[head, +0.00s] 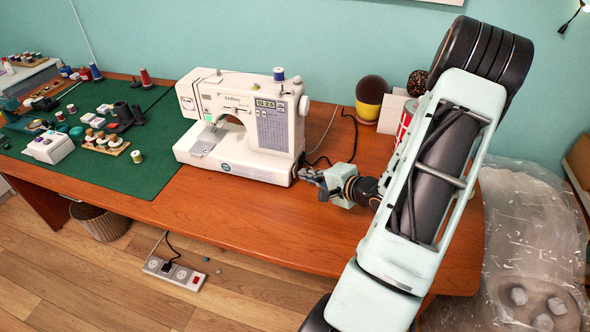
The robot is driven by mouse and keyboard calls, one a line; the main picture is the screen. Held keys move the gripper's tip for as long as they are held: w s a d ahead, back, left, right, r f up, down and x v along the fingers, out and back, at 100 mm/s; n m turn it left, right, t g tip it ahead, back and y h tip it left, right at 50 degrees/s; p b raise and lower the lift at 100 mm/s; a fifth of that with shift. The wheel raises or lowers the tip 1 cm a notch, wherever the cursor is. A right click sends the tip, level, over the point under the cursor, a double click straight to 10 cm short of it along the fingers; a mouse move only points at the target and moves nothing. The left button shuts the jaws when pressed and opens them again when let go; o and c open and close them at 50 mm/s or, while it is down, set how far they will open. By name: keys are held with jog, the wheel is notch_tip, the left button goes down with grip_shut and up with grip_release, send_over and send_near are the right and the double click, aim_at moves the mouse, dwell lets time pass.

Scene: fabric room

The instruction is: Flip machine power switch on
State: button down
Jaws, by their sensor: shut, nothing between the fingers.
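The white sewing machine (250,122) stands upright on the wooden table, its display lit. My gripper (304,176) is shut and empty, close to the machine's lower right side at its base. I cannot tell whether the fingertips touch the machine. The power switch is not discernible; the machine's right side faces away from the view and is partly hidden by my gripper.
A black cable (352,135) lies on the table behind my gripper. A yellow and black pot (370,98) stands at the back. A green mat (85,128) with several sewing items covers the left. A power strip (174,273) lies on the floor.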

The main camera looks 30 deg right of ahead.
jog(key=shift+s+d+p, duration=0.65)
jog(key=shift+s+d, duration=0.15)
jog(key=shift+s, duration=0.05)
jog(key=shift+s+d+f+p, duration=0.2)
jog(key=shift+s+d+p, duration=0.05)
jog(key=shift+s+d, duration=0.25)
jog(key=shift+s+d+f+p, duration=0.25)
jog(key=shift+s+d, duration=0.1)
jog(key=shift+s, duration=0.25)
jog(key=shift+r, duration=0.1)
